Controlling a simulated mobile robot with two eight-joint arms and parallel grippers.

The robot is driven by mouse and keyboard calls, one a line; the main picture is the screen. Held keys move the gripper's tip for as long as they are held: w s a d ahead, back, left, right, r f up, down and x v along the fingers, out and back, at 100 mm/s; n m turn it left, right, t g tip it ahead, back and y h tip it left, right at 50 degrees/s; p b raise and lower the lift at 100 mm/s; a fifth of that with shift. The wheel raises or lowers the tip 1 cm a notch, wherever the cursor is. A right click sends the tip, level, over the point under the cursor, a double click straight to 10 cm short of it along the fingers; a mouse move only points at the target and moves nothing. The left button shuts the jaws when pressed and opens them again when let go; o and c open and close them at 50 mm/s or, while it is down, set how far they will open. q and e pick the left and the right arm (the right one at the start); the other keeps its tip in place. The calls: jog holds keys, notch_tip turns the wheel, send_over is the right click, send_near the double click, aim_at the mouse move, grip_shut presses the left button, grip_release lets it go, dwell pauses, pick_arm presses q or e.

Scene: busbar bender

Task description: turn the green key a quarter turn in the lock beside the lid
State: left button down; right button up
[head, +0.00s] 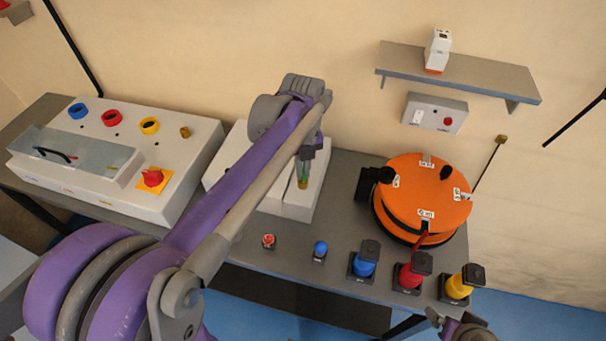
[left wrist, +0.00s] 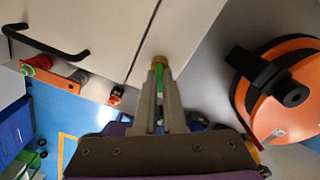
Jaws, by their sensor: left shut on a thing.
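My left gripper (head: 304,168) reaches down to the right part of a white box (head: 314,193) and is shut on the green key (head: 302,180). In the left wrist view the green key (left wrist: 159,82) shows as a thin strip between the two grey fingers. Its tip meets the brass lock (left wrist: 159,62), set beside a seam in the white surface. The lid (left wrist: 90,15), with a black handle, lies left of that seam. My left arm hides much of the box in the head view. The key's turn angle is hard to read.
An orange drum (head: 425,190) with black parts stands right of the box. Blue (head: 364,264), red (head: 408,274) and yellow (head: 458,287) devices line the table's front edge. A white console (head: 110,150) stands left. A shelf (head: 460,72) is on the wall.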

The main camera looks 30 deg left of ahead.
pick_arm(q)
jog(key=m, duration=0.5)
jog(key=shift+m, duration=0.4)
jog(key=c, duration=0.9)
grip_release()
notch_tip(320, 180, up, 11)
jog(key=shift+f+p, duration=0.1)
jog(key=shift+p, duration=0.35)
jog(key=shift+s, duration=0.1)
